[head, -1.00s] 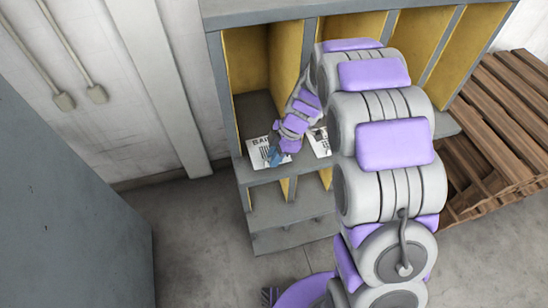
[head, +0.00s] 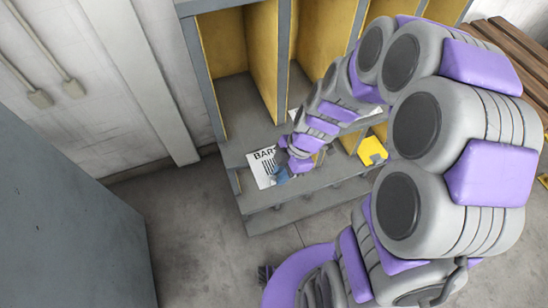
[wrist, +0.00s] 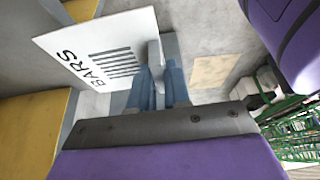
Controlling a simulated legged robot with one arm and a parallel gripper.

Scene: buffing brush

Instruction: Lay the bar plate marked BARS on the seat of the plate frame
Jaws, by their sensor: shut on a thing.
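The bar plate (head: 260,166), a white sheet with black BARS lettering and stripes, shows at the front edge of the cubby shelf in the head view. It also shows large and tilted at upper left in the wrist view (wrist: 85,48). My gripper (head: 283,174) is at the plate's right side. In the wrist view its blue-grey fingers (wrist: 160,90) are shut on a grey upright piece at the plate's edge. Whether the plate touches the shelf, I cannot tell. I cannot make out the plate frame or its seat for certain.
The grey shelf unit (head: 234,98) has yellow-walled compartments. Another white sheet is partly hidden behind my arm. A yellow object (head: 372,151) sits right of my gripper. Brown wooden slats (head: 507,45) stand at upper right, a grey panel (head: 65,215) at left. Floor (head: 200,235) between is clear.

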